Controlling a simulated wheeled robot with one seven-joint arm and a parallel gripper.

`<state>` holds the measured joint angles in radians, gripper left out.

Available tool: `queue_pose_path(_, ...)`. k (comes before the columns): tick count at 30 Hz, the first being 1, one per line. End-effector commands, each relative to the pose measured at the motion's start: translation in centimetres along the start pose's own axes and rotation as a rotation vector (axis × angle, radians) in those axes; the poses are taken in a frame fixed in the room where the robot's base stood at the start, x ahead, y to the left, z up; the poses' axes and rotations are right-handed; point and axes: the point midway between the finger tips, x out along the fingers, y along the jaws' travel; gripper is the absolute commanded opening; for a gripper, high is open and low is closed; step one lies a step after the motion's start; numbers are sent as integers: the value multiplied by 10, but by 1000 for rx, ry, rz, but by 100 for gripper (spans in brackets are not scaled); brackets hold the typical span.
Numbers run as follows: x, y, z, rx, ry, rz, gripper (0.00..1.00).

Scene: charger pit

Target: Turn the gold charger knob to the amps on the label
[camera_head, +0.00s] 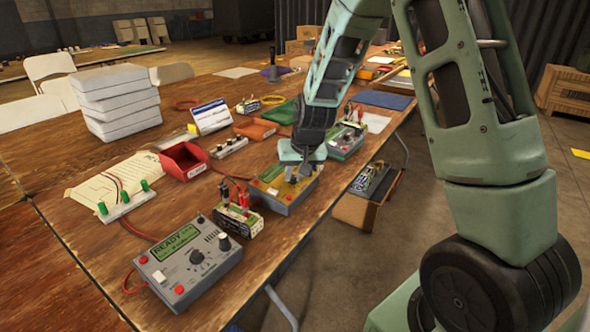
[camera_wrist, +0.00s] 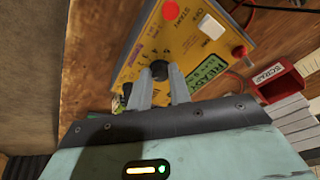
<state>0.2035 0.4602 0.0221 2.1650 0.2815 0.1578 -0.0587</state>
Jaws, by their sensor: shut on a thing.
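The gold charger (camera_head: 267,186) sits near the table's right edge, partly hidden by my gripper in the head view. In the wrist view its gold face (camera_wrist: 192,50) shows a green screen reading READY, a red button and a white switch. My gripper (camera_wrist: 162,88) points down at this face and is shut on a black knob (camera_wrist: 160,69). In the head view my gripper (camera_head: 300,172) is over the charger's far part. A battery pack (camera_head: 238,220) with red leads stands beside the charger; its label is too small to read.
A grey charger (camera_head: 187,262) reading READY stands in front, and another charger (camera_head: 345,140) stands behind. A red bin (camera_head: 184,161), a white sign card (camera_head: 210,117) and stacked white boxes (camera_head: 115,103) are to the left. The table edge is close on the right.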

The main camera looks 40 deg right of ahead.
Motion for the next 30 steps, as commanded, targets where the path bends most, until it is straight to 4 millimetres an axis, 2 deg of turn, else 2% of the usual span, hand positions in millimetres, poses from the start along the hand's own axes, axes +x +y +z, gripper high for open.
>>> queue_pose_path(12, 0, 0, -1, 10, 3, 2, 0)
queue_pose_path(13, 0, 0, -1, 10, 3, 2, 22)
queue_pose_path(15, 0, 0, -1, 10, 3, 2, 41)
queue_pose_path(25, -2, 0, -1, 9, 2, 2, 41)
queue_pose_path(30, -23, -1, -2, 8, 5, 1, 41)
